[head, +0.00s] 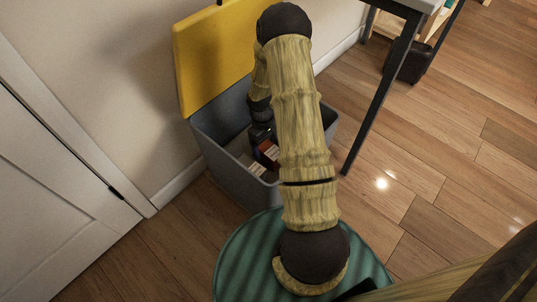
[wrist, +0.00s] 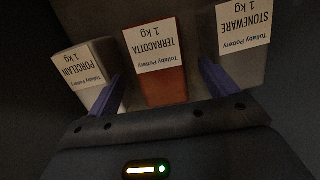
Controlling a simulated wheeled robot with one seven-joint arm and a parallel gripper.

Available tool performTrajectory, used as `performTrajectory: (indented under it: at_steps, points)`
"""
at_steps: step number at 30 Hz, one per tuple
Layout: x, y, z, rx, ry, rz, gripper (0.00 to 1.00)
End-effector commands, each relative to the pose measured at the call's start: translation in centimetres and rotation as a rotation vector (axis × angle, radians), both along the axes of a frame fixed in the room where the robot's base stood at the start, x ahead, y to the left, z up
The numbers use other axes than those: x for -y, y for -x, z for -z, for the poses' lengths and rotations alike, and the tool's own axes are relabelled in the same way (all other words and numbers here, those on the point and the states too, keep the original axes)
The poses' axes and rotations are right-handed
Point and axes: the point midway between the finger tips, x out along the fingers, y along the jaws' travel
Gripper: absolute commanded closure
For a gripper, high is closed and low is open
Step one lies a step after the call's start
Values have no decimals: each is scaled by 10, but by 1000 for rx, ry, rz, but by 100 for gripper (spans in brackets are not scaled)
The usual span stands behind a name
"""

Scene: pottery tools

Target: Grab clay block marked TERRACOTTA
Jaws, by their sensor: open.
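The clay block marked TERRACOTTA (wrist: 165,88) is reddish brown with a white label, upside down in the wrist view. It stands in the middle between the two bluish fingers of my gripper (wrist: 160,72). The fingers are open, one on each side of it, and I cannot tell whether either touches it. In the head view a reddish block (head: 270,150) shows inside the grey bin (head: 205,146), partly hidden by my arm. My gripper reaches down into that bin and is mostly hidden there.
A pale block marked PORCELAIN (wrist: 82,68) stands at the left and a grey block marked STONEWARE (wrist: 242,45) at the right, both close to the fingers. The bin's yellow lid (head: 209,62) is open against the wall. A table leg (head: 380,95) stands right of the bin.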

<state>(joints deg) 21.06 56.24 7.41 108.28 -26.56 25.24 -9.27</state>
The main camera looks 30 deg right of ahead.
Motion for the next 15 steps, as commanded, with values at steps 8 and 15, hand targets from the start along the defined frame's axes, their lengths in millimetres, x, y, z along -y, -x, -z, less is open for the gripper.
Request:
performTrajectory:
  at_steps: [8, 15]
  points:
    - [1, 3, 21, -2, 0, 0, 15]
    - [2, 8, 55, -1, -1, -1, 15]
